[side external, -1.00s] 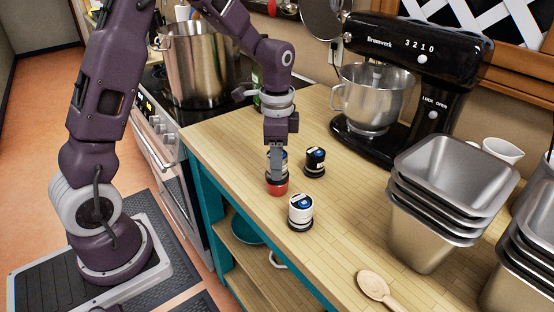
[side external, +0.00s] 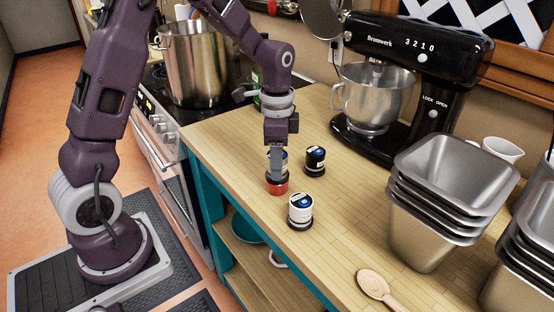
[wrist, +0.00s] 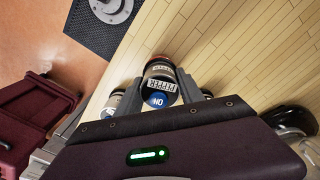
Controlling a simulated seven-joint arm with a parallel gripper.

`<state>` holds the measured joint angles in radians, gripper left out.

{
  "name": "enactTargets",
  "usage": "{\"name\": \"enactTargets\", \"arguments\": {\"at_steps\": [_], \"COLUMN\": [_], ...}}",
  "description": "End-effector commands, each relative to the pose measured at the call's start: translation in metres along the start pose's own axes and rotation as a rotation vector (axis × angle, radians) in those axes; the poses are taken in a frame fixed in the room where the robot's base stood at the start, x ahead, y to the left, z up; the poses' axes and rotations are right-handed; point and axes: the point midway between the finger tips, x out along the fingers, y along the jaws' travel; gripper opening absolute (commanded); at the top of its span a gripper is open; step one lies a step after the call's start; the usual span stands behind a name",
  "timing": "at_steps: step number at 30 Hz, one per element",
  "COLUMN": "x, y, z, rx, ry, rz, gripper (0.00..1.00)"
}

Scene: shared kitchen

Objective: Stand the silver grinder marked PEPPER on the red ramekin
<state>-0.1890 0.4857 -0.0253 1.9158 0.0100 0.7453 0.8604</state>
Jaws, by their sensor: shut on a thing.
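My gripper (side external: 276,172) points down over the red ramekin (side external: 278,188), which sits on the wooden counter near its left edge. It is shut on the grinder marked PEPPER (wrist: 161,82), which shows between the fingers in the wrist view, with its label and blue-centred top facing the camera. In the side view the fingers hide most of this grinder; a part shows behind them (side external: 285,162). It is upright and directly above the ramekin, its base appearing to touch it. Whether it bears its full weight there cannot be told.
A stand mixer (side external: 415,75), stacked metal pans (side external: 435,205) and a wooden spoon (side external: 373,285) lie farther right. A large pot (side external: 200,65) is on the stove.

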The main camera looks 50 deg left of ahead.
Motion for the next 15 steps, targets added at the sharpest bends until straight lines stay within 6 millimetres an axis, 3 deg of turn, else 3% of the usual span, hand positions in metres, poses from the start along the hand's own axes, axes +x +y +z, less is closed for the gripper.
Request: {"name": "enactTargets", "arguments": {"at_steps": [11, 12, 13, 15], "x": [0.0078, 0.0080, 0.0079, 0.0079], "y": [-0.0001, -0.0002, -0.0002, -0.0001], "z": [0.0001, 0.0000, 0.0000, 0.0000], "rx": [0.000, 0.000, 0.000, 0.000], "ry": [0.000, 0.000, 0.000, 0.000], "rz": [0.001, 0.000, 0.000, 0.000], "gripper": [0.00, 0.48, 0.54, 0.54]}}
